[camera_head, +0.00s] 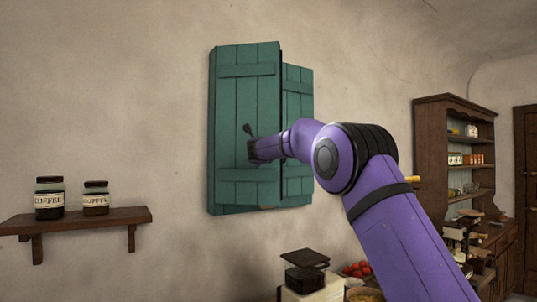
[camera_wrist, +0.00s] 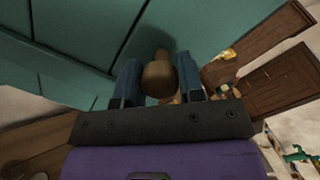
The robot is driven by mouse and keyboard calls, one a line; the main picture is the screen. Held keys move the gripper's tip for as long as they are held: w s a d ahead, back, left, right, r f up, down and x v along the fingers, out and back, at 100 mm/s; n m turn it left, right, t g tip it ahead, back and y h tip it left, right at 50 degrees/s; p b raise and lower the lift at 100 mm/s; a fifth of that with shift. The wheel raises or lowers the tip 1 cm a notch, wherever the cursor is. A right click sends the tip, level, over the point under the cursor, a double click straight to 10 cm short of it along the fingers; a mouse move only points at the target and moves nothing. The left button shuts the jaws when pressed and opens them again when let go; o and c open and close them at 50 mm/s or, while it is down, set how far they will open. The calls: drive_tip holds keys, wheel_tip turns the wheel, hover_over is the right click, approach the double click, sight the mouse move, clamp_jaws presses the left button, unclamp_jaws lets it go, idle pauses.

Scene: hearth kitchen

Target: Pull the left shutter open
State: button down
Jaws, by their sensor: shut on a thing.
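The left shutter (camera_head: 232,110) is a teal plank panel on the wall in the head view. It stands a little out from the wall, its right edge in front of the right shutter (camera_head: 298,92), with a dark gap between them. My gripper (camera_head: 253,151) is at the lower right part of the left shutter. In the wrist view, my gripper (camera_wrist: 158,80) is shut on a rounded brown knob (camera_wrist: 159,76), with a blue finger on each side. Teal boards (camera_wrist: 80,35) fill the upper left there. My arm covers part of the right shutter.
A wall shelf (camera_head: 90,217) with two coffee jars (camera_head: 49,198) is at the left. A wooden hutch (camera_head: 445,107) stands at the right, beside a dark door (camera_head: 527,150). A black-topped scale or grinder (camera_head: 304,270) and red fruit (camera_head: 357,268) are below the shutters.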

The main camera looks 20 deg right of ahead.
drive_tip(key=s+a+m+g+h, duration=0.7)
drive_tip(key=a+m+g+h, duration=0.1)
drive_tip(key=a, duration=0.5)
drive_tip(key=shift+s+a+g+h, duration=0.2)
drive_tip(key=shift+a+g+h, duration=0.15)
drive_tip(key=shift+g+h, duration=0.15)
drive_tip(key=c, duration=0.7)
unclamp_jaws()
drive_tip(key=shift+c, duration=0.2)
drive_tip(key=shift+a, duration=0.15)
drive_tip(key=v, duration=1)
drive_tip(key=shift+a, duration=0.25)
drive_tip(key=shift+s, duration=0.1)
